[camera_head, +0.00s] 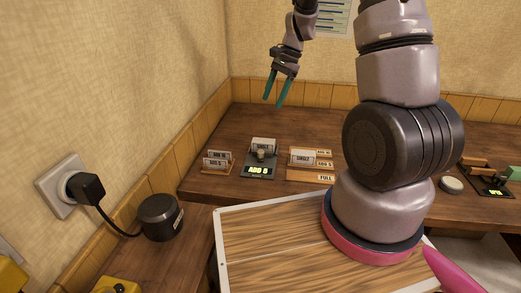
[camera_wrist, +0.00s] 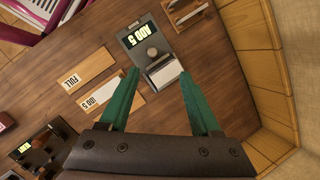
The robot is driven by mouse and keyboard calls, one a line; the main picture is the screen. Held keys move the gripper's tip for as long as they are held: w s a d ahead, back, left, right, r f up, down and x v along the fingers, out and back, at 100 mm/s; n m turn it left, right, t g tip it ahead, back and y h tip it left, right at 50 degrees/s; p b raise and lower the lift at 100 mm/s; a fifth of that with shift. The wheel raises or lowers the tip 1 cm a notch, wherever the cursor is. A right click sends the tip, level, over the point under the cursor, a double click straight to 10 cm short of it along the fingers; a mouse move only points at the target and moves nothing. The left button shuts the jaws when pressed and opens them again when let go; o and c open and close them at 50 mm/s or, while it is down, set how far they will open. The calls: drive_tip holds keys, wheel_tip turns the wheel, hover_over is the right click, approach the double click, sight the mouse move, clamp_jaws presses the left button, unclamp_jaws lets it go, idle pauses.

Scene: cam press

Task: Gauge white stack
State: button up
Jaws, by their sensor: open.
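The device with a lit "ADD 5" display (camera_head: 258,170) stands on the back table, with a round knob in its middle. A pale white block or stack (camera_head: 263,144) sits at its back end; I cannot tell whether it is several pieces. In the wrist view the display (camera_wrist: 139,38) and the white piece (camera_wrist: 164,75) also show. My gripper (camera_head: 273,103) has two teal fingers pointing down, apart and empty, above the table. In the wrist view my gripper (camera_wrist: 158,74) has its fingertips on either side of the white piece, which appears lower down.
Left of the device is a small rack of labelled tags (camera_head: 217,161). Right of it are label boards, one reading "FULL" (camera_head: 311,178). Further right are a pale disc (camera_head: 450,184) and a second dark device (camera_head: 487,186). A black cylinder (camera_head: 161,217) stands at left.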

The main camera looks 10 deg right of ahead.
drive_tip(key=m+g, duration=0.1)
drive_tip(key=m, duration=0.1)
approach(261, 151)
drive_tip(key=x, duration=0.8)
drive_tip(key=shift+w+a+f, duration=0.1)
drive_tip(key=shift+f, duration=0.35)
clamp_jaws()
idle(0.7)
